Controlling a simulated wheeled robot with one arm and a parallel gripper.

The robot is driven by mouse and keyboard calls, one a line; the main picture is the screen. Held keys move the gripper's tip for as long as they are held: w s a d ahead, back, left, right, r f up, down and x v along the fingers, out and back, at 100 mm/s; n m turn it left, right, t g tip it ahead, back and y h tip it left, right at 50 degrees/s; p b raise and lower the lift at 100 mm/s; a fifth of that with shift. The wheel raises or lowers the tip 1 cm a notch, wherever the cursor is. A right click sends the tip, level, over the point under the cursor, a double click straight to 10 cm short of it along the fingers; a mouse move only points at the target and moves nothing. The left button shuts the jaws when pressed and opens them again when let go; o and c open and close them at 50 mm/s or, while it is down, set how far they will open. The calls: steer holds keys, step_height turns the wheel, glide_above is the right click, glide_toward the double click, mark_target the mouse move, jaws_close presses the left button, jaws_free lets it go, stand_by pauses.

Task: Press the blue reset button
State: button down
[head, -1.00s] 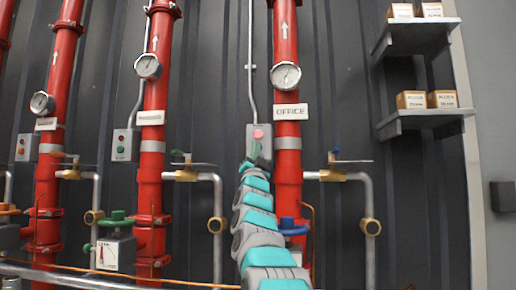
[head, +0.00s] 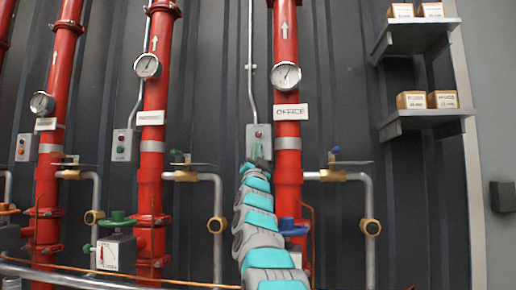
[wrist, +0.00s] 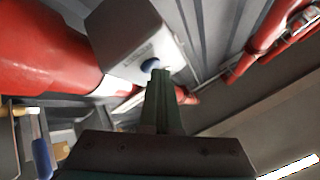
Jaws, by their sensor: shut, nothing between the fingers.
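The blue button is hidden there. The lamp on the box face looks pale and unlit.
The red OFFICE pipe (head: 288,190) stands just right of my arm, with a gauge (head: 286,75) above the label. A valve with a brass body (head: 186,175) is to the left, another (head: 333,174) to the right. Shelves with boxes (head: 425,115) hang farther right.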

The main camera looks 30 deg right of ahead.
steer(key=shift+s, duration=0.1)
steer(key=shift+s+a+f+b, duration=0.1)
steer(key=shift+s+a+b, duration=0.35)
steer(key=shift+s, duration=0.2)
steer(key=shift+s+a, duration=0.1)
steer(key=shift+s+a+b, duration=0.3)
steer(key=shift+s+a, duration=0.4)
steer(key=shift+s, duration=0.3)
steer(key=shift+s+a+b, duration=0.25)
steer(key=shift+s+a, duration=0.4)
steer(key=shift+s, duration=0.35)
